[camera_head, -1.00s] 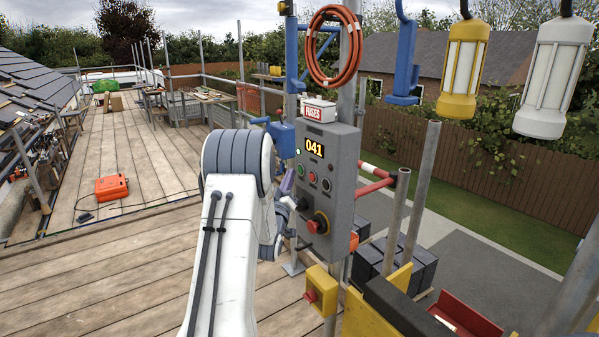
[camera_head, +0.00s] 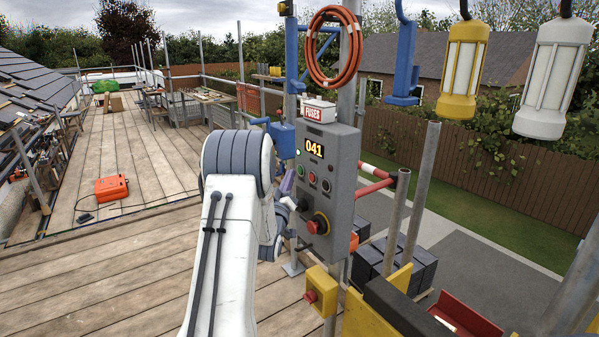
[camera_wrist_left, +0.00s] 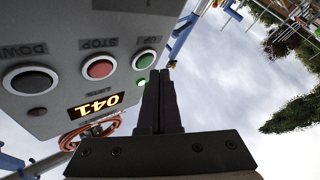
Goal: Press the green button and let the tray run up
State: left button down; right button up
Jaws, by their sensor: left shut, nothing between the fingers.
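The green button (camera_wrist_left: 144,60), marked UP, is on the grey control box (camera_head: 340,190); it also shows small in the head view (camera_head: 300,171). My left gripper (camera_wrist_left: 160,74) is shut and empty. Its fingertips are beside the green button in the wrist view; I cannot tell whether they touch the box. In the head view my white left arm hides most of the gripper. The display (camera_head: 315,147) reads 041, and a small green lamp (camera_wrist_left: 141,82) is lit. I cannot make out the tray for certain. My right gripper is not in view.
Red STOP (camera_wrist_left: 99,67) and black DOWN (camera_wrist_left: 32,80) buttons sit beside the green one. A red knob (camera_head: 318,223) is lower on the box. A yellow switch box (camera_head: 321,290) is below. The plank deck (camera_head: 110,260) to the left is largely clear.

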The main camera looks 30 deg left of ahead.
pick_arm(q)
jog(key=shift+w, duration=0.1)
dwell(0.8)
jog(key=shift+w+d+b, duration=0.15)
jog(key=shift+w+b, duration=0.15)
jog(key=shift+b, duration=0.05)
